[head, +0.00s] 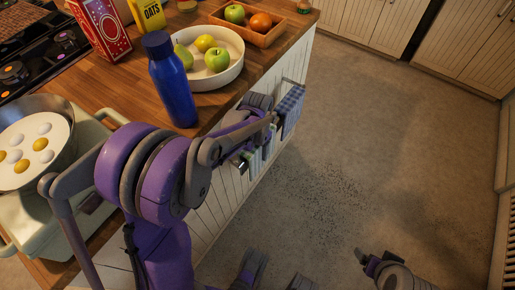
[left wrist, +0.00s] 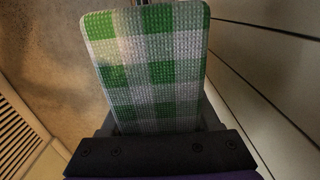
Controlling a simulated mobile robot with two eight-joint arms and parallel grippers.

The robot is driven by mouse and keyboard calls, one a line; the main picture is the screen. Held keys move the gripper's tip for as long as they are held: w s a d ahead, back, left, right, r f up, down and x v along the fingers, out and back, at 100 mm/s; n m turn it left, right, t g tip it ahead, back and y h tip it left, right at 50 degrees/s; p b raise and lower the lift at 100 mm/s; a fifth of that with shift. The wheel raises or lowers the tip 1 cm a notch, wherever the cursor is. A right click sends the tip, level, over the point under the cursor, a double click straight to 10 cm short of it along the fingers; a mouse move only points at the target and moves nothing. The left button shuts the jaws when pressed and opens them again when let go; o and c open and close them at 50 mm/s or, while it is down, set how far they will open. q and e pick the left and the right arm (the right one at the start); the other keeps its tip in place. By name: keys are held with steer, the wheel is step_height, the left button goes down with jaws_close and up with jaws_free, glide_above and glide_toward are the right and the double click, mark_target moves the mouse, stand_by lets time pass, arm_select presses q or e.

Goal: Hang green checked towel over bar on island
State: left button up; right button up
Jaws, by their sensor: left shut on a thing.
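The green and white checked towel (left wrist: 150,62) fills the middle of the left wrist view as a flat, folded piece with rounded corners. My left gripper (left wrist: 158,130) is shut on its near end. In the head view my left gripper (head: 244,163) is low beside the island's panelled side, partly hidden by my own arm, and only a little pale cloth shows there. The bar (head: 291,81) runs along the island's side below the worktop, mostly hidden by my arm and a blue checked towel (head: 289,104). My right gripper (head: 366,259) is over the floor at the lower right, its jaws unclear.
On the island (head: 258,78) stand a blue bottle (head: 172,85), a white fruit bowl (head: 222,76), a wooden tray (head: 270,38) and a pan of eggs (head: 35,145). The bottle is close to my left arm. The floor (head: 370,130) right of the island is clear.

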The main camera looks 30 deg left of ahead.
arm_select(q)
steer(key=shift+f, duration=0.2)
steer(key=o, duration=1.5)
step_height(320, 180, up, 11)
steer(key=shift+f+p, duration=0.1)
steer(key=shift+p, duration=0.8)
steer(key=s+d+r+t+p, duration=0.1)
steer(key=s+d+r+p, duration=0.1)
steer(key=s, duration=0.3)
steer(key=s+d+r+t+p, duration=0.2)
steer(key=s+r+p, duration=0.2)
steer(key=s+r, duration=0.1)
steer(key=s+d+r+n+t+p, duration=0.1)
steer(key=s+d+r+t+p, duration=0.1)
steer(key=s, duration=0.3)
steer(key=shift+s+d+r+p, duration=0.2)
steer(key=shift+d+r+p, duration=0.2)
steer(key=shift+r+p, duration=0.4)
